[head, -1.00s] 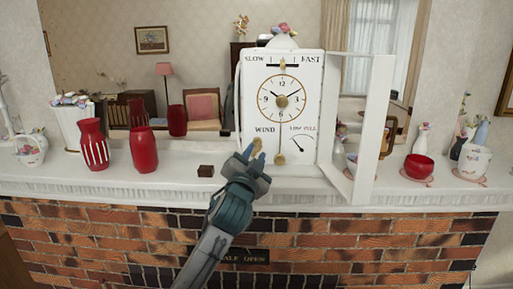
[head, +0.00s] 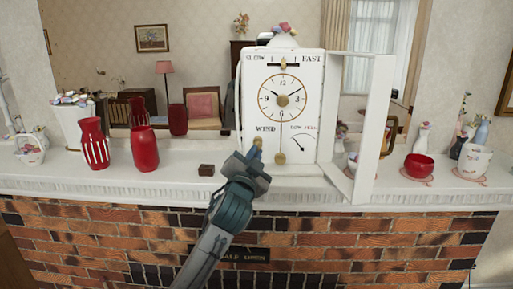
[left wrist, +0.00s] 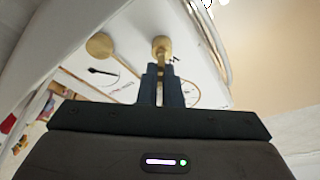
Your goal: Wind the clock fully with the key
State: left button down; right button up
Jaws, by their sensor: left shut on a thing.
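The white clock (head: 311,88) stands on the mantel with its glazed door (head: 382,120) swung open to the right. Its dial is at the top, and the WIND label and a small LOW/FULL gauge (head: 303,143) are below. The gauge needle slants toward the lower right. My left gripper (head: 250,157) is at the lower left of the clock face, shut on the brass key (head: 258,143) just under WIND. In the left wrist view the key (left wrist: 162,46) stands out from the face between the fingertips (left wrist: 161,72). Its far end is hidden. My right gripper is out of view.
A brass pendulum bob (head: 280,158) hangs right beside the key. A small dark box (head: 206,170) and red vases (head: 145,150) stand to the left on the mantel. A red bowl (head: 419,167) stands right of the open door.

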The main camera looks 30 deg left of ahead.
pick_arm(q)
jog(key=m+p, duration=0.1)
jog(key=p, duration=0.1)
jog(key=shift+r+m+h+p, duration=0.15)
jog(key=shift+m+h+p, duration=0.15)
jog(key=shift+m+h, duration=0.1)
jog(key=m+p, duration=0.3)
jog(key=p, duration=0.1)
jog(key=shift+a+r+h+p, duration=0.1)
jog(key=shift+h+p, duration=0.2)
jog(key=shift+h, duration=0.1)
jog(key=shift+s+m, duration=0.1)
jog(key=shift+m, duration=0.2)
